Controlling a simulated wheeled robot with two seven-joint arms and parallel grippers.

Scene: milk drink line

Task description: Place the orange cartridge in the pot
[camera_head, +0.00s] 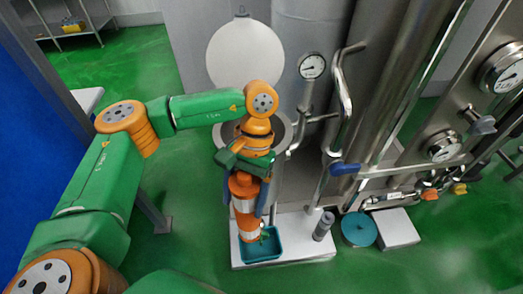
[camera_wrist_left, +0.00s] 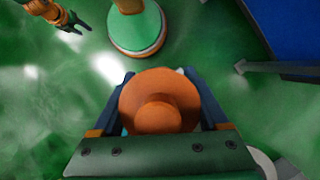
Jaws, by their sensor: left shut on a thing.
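The orange cartridge (camera_head: 243,207) has pale bands and stands upright in the head view. My left gripper (camera_head: 247,186) is shut around its upper part. In the left wrist view the cartridge's round orange top (camera_wrist_left: 160,100) sits between the two dark fingers. Its lower end is at the back edge of a teal tray (camera_head: 284,243); I cannot tell whether it touches. The pot (camera_head: 288,132) is a round steel opening behind my left wrist, mostly hidden by it. My right gripper (camera_wrist_left: 73,22) shows at the upper left of the left wrist view, fingers apart and empty.
A pale round lid (camera_head: 245,55) stands raised behind the pot. The tray rests on a white platform (camera_head: 310,250). A grey cylinder (camera_head: 323,226) stands on its right part. Steel pipes, a gauge (camera_head: 312,66) and a blue-handled valve (camera_head: 345,169) crowd the right side.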

